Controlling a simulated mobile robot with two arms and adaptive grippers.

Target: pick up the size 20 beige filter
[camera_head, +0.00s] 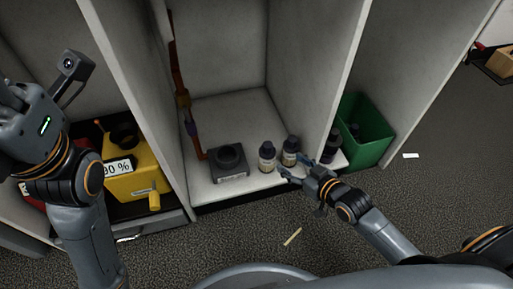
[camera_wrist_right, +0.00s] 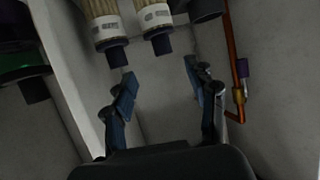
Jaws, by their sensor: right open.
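Two beige filters with dark caps stand side by side at the front of the middle cubby, a left one (camera_head: 267,158) and a right one (camera_head: 290,152). In the right wrist view they show upside down, as one filter (camera_wrist_right: 104,22) and another (camera_wrist_right: 152,14). Their size labels are too blurred to read, so I cannot tell which is size 20. My right gripper (camera_head: 291,171) is open and empty, just in front of the filters. In the wrist view its fingertips (camera_wrist_right: 160,76) are apart with nothing between them. My left arm is raised at the left; its fingertips are out of view.
A dark square device (camera_head: 229,172) sits left of the filters. A copper pipe (camera_head: 190,120) runs up the cubby's left wall. A yellow box (camera_head: 133,172) stands in the left cubby, a green bin (camera_head: 373,143) in the right one. Partition walls flank the middle cubby.

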